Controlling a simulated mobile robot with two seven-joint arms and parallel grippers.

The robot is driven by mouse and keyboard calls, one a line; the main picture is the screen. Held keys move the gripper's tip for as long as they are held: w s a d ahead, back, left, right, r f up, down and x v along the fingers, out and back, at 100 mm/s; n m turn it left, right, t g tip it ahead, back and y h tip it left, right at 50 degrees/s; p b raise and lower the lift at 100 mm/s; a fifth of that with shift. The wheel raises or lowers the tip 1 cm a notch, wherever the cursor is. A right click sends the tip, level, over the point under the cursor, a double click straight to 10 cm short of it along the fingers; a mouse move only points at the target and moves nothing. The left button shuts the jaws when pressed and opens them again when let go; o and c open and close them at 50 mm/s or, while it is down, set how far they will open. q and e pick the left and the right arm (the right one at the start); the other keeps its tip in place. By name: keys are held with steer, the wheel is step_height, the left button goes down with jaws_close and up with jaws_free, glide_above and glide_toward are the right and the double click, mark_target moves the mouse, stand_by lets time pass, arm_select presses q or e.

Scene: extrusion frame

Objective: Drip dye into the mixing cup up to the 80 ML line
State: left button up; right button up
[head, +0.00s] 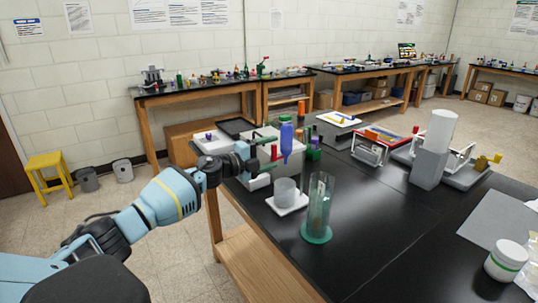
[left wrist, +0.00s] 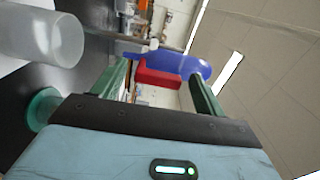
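A blue dye bottle (head: 286,138) is upright in the air with its narrow end down, above the mixing cup. My left gripper (head: 269,153) is shut on the bottle's red grip, which shows between the green fingers in the left wrist view, with the blue bottle (left wrist: 185,64) beyond. The frosted mixing cup (head: 285,191) stands on a white square pad (head: 290,208); the cup (left wrist: 42,36) also shows at the left wrist view's upper left. Its 80 ML line and any dye in it cannot be made out. My right gripper is out of view.
A tall clear green cylinder (head: 319,205) stands close to the cup's right. A grey block with a white cylinder (head: 439,130) and a white jar (head: 506,260) are farther right. Black table (head: 385,225) is bare between them.

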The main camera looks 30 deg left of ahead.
arm_select(q)
steer(key=shift+f, duration=0.1)
steer(key=v, duration=0.7)
steer(key=shift+s+a, duration=0.15)
steer(key=shift+s, duration=0.2)
stand_by(0.5)
